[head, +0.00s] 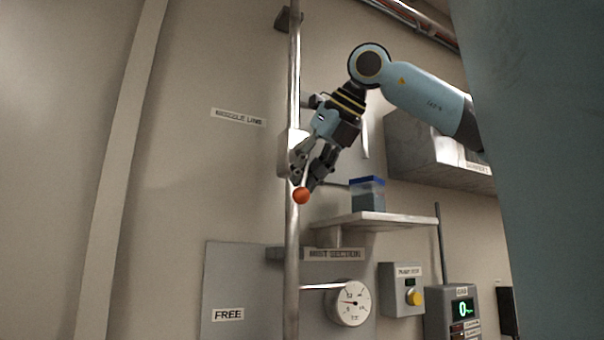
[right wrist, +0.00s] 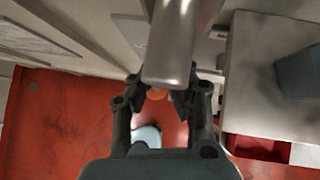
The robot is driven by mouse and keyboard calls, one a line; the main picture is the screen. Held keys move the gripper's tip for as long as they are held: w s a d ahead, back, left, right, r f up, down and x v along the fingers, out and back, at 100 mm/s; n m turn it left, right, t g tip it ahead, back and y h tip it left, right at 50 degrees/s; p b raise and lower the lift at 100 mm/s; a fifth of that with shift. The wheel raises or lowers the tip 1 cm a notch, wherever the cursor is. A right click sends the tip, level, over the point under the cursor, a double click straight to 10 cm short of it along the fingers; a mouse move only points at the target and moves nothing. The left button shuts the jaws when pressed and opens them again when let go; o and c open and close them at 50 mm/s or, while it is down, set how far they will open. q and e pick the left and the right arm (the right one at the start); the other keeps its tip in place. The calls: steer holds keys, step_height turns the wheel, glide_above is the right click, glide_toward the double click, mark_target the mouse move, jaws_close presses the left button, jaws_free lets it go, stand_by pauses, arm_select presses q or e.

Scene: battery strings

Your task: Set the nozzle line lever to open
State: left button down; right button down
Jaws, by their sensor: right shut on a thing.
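The nozzle line valve (head: 290,140) is a pale block on a vertical metal pipe (head: 292,230), beside the NOZZLE LINE label (head: 238,117). The lever's orange ball knob (head: 301,196) sits below the block, just in front of the pipe. My right gripper (head: 306,180) comes from the upper right and is shut on the lever just by the knob. The gripper hides most of the lever's arm. My left gripper is not in view.
A shelf (head: 385,220) with a blue-lidded container (head: 368,194) stands close below and right of my gripper. Lower down are a gauge (head: 350,303), a box with a yellow button (head: 402,290) and a green display (head: 462,309).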

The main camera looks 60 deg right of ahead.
steer(key=shift+a+f, duration=0.1)
steer(key=shift+f, duration=0.15)
stand_by(0.7)
steer(key=c, duration=1.7)
jaws_free()
steer(key=shift+s, duration=0.1)
steer(key=o, duration=0.3)
steer(key=shift+s+d, duration=0.15)
steer(key=shift+d, duration=0.25)
steer(key=shift+a+r, duration=0.15)
steer(key=shift+r, duration=0.05)
steer(key=shift+s+r, duration=0.15)
steer(key=shift+r, duration=0.05)
steer(key=v, duration=1.1)
steer(key=shift+s, duration=0.15)
steer(key=shift+a, duration=0.1)
